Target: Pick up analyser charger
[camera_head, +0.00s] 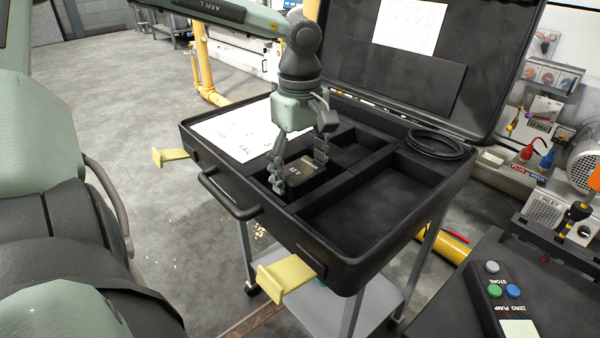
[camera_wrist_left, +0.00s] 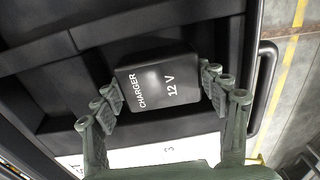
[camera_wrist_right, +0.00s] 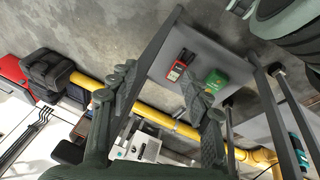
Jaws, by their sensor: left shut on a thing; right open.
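The analyser charger (camera_wrist_left: 158,84) is a black block marked "CHARGER 12 V" in the left wrist view. In the head view the charger (camera_head: 306,170) sits low in a front compartment of the open black case (camera_head: 350,272). My left gripper (camera_head: 299,177) reaches down into that compartment. In the left wrist view its two fingers (camera_wrist_left: 164,90) are shut on opposite sides of the charger. My right gripper (camera_wrist_right: 162,95) is open and empty in the right wrist view, in front of a small grey shelf (camera_wrist_right: 215,52). It does not show in the head view.
The case stands on a trolley, its lid (camera_head: 405,75) raised behind. A coiled black cable (camera_head: 435,145) lies at the case's back right corner. Yellow latches (camera_head: 286,277) stick out in front. A dark bench (camera_head: 450,300) with a button box (camera_head: 500,295) is at right.

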